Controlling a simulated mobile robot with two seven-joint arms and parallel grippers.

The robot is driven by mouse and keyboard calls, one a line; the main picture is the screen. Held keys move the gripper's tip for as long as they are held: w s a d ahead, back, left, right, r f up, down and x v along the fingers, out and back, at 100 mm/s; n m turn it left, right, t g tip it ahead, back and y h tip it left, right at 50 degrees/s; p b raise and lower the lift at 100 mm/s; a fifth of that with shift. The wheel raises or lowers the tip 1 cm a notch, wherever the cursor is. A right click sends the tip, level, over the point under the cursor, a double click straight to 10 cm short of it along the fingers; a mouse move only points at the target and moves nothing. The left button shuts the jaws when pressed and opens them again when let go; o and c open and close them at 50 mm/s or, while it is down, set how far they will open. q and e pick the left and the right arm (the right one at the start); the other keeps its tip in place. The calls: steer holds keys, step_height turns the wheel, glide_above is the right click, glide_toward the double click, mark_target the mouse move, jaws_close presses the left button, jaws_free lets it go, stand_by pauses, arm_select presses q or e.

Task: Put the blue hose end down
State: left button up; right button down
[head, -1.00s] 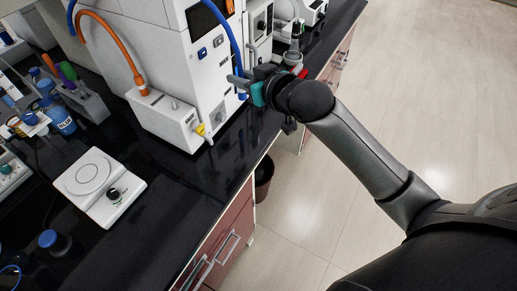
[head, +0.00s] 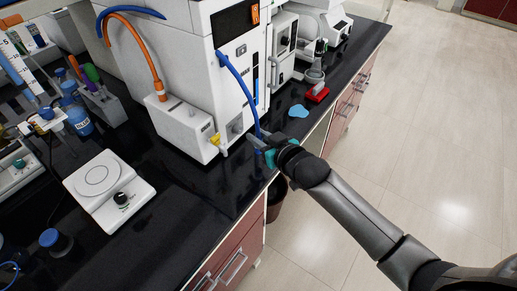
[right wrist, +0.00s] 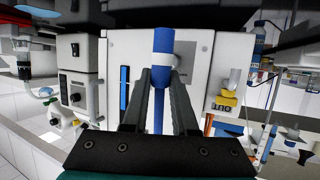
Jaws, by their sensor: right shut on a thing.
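The blue hose (head: 238,82) runs from the front of the white machine (head: 205,60) down to my right gripper (head: 262,143), low in front of the machine near the bench edge. In the right wrist view the blue hose end (right wrist: 163,45) stands upright between the two fingers of my right gripper (right wrist: 161,78), which are shut on it. A pale band shows on the hose end there. In the head view the hose end is mostly hidden by the gripper. My left gripper is not in view.
The black bench top (head: 190,190) is clear in front of the machine. A light blue patch (head: 298,111) and a red-based device (head: 317,93) lie farther back. A white hotplate (head: 110,188) stands at left. An orange hose (head: 140,45) joins a white box (head: 180,125).

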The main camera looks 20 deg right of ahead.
steer(key=shift+f+b, duration=0.45)
steer(key=shift+f, duration=1.6)
steer(key=shift+f, duration=0.15)
steer(key=c, duration=0.7)
jaws_free()
steer(key=shift+s+r, duration=0.15)
steer(key=shift+r, duration=0.05)
steer(key=p+v, duration=0.2)
steer(key=v, duration=0.9)
steer(key=shift+s+d, duration=0.15)
steer(key=shift+s, duration=0.15)
steer(key=shift+r, duration=0.15)
